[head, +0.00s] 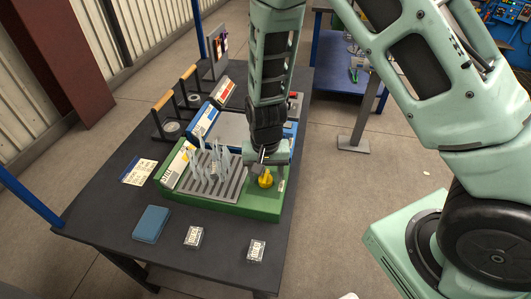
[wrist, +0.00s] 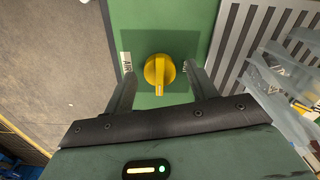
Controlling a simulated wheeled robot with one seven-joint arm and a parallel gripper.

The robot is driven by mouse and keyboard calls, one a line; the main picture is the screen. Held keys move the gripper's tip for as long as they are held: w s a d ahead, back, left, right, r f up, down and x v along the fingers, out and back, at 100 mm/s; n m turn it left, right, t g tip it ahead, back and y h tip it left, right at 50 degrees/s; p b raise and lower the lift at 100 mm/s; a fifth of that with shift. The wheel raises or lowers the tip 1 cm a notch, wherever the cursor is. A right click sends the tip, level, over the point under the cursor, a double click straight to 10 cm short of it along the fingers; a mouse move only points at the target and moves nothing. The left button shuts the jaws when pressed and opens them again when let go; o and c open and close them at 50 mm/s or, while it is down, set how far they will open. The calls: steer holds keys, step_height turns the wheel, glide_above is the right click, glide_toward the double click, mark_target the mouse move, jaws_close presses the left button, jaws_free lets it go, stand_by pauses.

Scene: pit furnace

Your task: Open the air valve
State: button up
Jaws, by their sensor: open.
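The air valve is a yellow round knob (wrist: 159,70) with a raised grip bar and a pale mark, on a darker square of the green unit (head: 235,208). It also shows in the head view as a yellow knob (head: 265,181) at the unit's right end. An "AIR" label (wrist: 126,61) lies to its left in the wrist view; a second label on the right is partly hidden by a finger. My gripper (wrist: 160,76) is open above the knob, with one finger on either side. Both fingers look apart from the knob.
Clear upright pieces (head: 212,165) stand on the slotted grille just left of the valve. A blue unit (head: 228,128) sits behind. A blue box (head: 151,224) and small cards (head: 194,237) lie on the dark table (head: 120,215). The table's front right area is mostly clear.

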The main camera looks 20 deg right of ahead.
mark_target(266, 176)
step_height(266, 176, up, 17)
steer(key=p, duration=0.1)
steer(key=shift+f+p, duration=0.15)
steer(key=shift+p, duration=0.2)
